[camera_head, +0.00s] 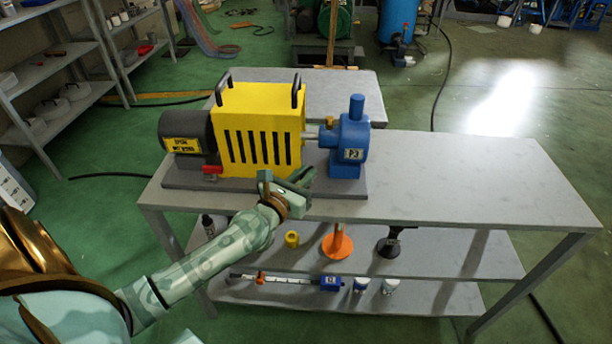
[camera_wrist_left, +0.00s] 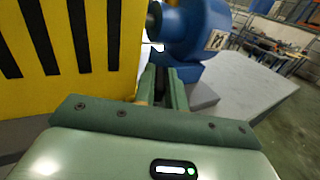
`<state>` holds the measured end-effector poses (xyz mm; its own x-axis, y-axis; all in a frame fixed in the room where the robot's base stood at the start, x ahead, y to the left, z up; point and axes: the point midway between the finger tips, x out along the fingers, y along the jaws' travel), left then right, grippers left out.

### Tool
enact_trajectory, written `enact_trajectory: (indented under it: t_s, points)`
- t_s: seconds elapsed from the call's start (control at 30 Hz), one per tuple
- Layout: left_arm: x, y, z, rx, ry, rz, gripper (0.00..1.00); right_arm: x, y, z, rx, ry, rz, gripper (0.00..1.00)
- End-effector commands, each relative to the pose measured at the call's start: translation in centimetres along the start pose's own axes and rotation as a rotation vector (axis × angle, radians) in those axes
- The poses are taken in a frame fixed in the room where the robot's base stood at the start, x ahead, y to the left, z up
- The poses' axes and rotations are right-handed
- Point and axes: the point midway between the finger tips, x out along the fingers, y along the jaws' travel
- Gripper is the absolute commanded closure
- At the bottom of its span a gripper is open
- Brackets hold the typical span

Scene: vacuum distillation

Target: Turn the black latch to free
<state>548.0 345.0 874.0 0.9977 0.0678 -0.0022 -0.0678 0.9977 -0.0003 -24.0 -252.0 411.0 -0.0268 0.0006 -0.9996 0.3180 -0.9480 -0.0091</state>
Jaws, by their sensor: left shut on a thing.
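The black latch cannot be made out clearly in the head view, where my gripper covers that spot. In the left wrist view a small dark piece, seemingly the black latch (camera_wrist_left: 161,80), shows between the fingers. My left gripper (camera_head: 305,177) is shut on it, at the lower right front of the yellow slotted guard (camera_head: 262,105). The fingers also show in the left wrist view (camera_wrist_left: 161,85), beside the guard's right edge. The blue pump (camera_head: 350,142) labelled P3 stands just right of the guard and fills the upper middle of the left wrist view (camera_wrist_left: 195,30). My right gripper is not in view.
A dark motor (camera_head: 188,138) with a yellow label and a red piece (camera_head: 212,170) sit left of the guard. All stand on a grey table (camera_head: 470,185) whose right half is bare. A lower shelf holds an orange cone-shaped part (camera_head: 337,243) and other small parts.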

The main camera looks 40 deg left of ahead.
Motion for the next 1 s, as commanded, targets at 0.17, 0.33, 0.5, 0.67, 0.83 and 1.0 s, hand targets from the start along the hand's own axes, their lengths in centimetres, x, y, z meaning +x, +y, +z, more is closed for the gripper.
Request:
enact_trajectory:
  t_s: [0.17,0.33,0.5,0.67,0.83,1.0]
  points:
    - [0.1,0.4,-0.9,0.008,0.006,-0.167,1.0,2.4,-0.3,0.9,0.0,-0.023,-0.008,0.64]
    - [0.1,0.5,-1.2,0.005,0.008,-0.31,1.0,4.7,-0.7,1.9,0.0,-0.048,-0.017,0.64]
    - [0.2,0.7,-1.1,0.0,0.007,-0.424,1.0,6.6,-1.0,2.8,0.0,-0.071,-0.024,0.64]
    - [0.3,0.8,-0.8,0.001,0.005,-0.503,1.0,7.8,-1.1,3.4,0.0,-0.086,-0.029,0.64]
    - [0.3,0.8,-0.5,0.0,0.004,-0.554,1.0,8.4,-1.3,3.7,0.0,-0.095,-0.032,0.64]
    - [0.2,0.8,-0.3,0.0,0.002,-0.575,1.0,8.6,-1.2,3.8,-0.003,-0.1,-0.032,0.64]
